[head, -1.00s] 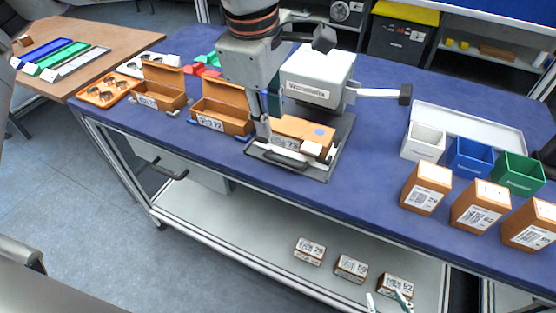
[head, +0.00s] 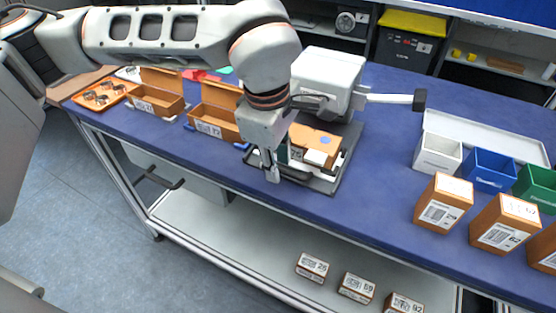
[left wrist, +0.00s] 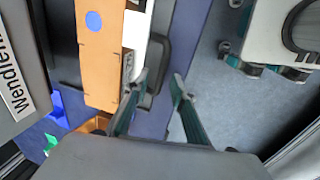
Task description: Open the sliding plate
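The sliding plate (head: 334,184) is a dark grey slab with a dark handle along its front edge, under the white machine (head: 328,68). An orange-brown box (head: 313,143) with a blue dot lies on it. The box also shows in the left wrist view (left wrist: 100,55). My left gripper (head: 272,178) is low at the plate's front side, by the handle. In the left wrist view its two fingertips (left wrist: 160,76) are apart, with the dark handle (left wrist: 152,70) close to the left finger. I cannot tell whether they touch. My right gripper is not in view.
Two open brown boxes (head: 165,104) stand left of the machine. White (head: 437,154), blue (head: 488,172) and green bins stand at the right, behind several labelled boxes (head: 442,202). More labelled boxes (head: 357,287) lie on the lower shelf. The blue tabletop between machine and bins is clear.

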